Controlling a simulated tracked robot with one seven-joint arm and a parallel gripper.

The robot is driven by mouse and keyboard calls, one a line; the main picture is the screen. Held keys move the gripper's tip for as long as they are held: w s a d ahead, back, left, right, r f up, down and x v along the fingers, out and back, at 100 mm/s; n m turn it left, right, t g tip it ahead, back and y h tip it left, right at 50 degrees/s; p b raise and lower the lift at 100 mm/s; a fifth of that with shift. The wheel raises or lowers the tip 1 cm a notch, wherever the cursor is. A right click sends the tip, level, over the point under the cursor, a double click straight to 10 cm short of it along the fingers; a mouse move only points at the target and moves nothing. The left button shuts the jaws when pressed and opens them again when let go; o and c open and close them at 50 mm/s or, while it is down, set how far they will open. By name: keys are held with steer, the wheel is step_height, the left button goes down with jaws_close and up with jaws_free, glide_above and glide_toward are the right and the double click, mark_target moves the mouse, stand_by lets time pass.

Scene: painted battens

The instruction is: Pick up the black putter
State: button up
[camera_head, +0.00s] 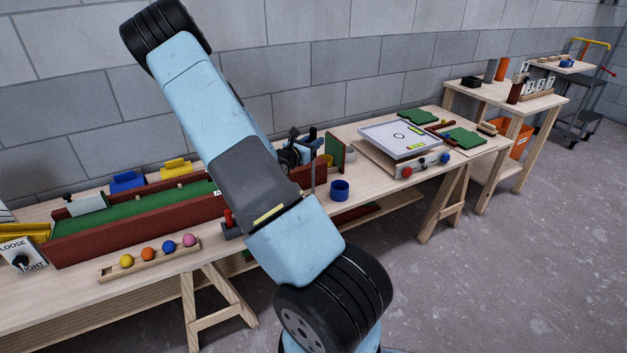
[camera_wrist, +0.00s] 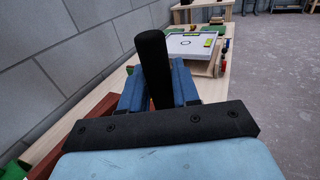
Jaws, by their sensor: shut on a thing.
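The black putter stands about upright. Its thick black grip (camera_wrist: 153,62) rises between the two blue fingers of my gripper (camera_wrist: 158,88) in the wrist view. My gripper is shut on that grip. In the head view my gripper (camera_head: 297,152) is partly hidden behind my own arm, above the far end of the long green-floored trough. A thin dark upright shaft, which looks like the putter (camera_head: 313,168), shows beside it. The putter's lower end is hidden, so I cannot tell whether it touches anything.
The red-walled trough (camera_head: 130,228) lies along the wooden table. A blue cup (camera_head: 340,190) stands right of the gripper. A rail of coloured balls (camera_head: 150,259) sits near the front edge. A white-topped board (camera_head: 400,138) lies farther right. A block wall runs close behind.

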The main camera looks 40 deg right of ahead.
jaws_close()
steer(key=shift+r, duration=0.1)
